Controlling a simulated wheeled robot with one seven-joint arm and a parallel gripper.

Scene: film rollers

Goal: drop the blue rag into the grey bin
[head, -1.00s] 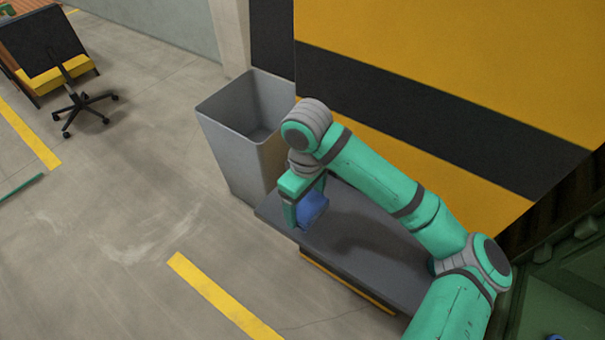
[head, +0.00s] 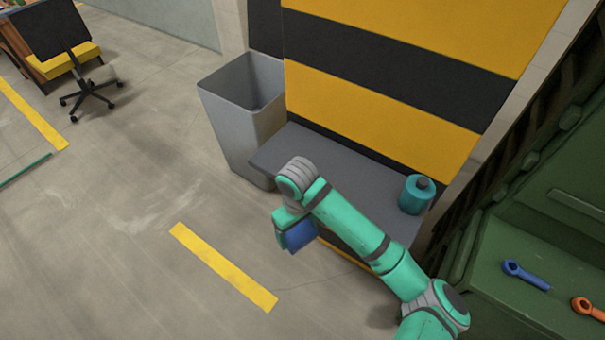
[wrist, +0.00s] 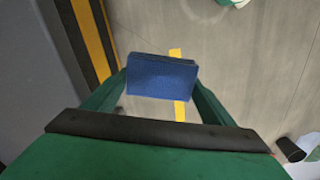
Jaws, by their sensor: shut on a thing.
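The blue rag (head: 300,236) is a small folded block of cloth. My gripper (head: 283,232) is shut on it and holds it in the air in front of the grey bench's front edge. In the wrist view the rag (wrist: 162,77) sits between the two green fingers, with floor below it. The grey bin (head: 232,130) is tall and open-topped. It stands on the floor beyond the left end of the bench, up and left of my gripper in the head view. The part of its inside that shows looks empty; its bottom is hidden.
A teal canister (head: 415,196) stands at the right end of the grey bench (head: 290,150). A green surface (head: 550,265) at right holds a blue wrench (head: 524,274) and an orange one (head: 588,309). An office chair (head: 88,90) stands far left.

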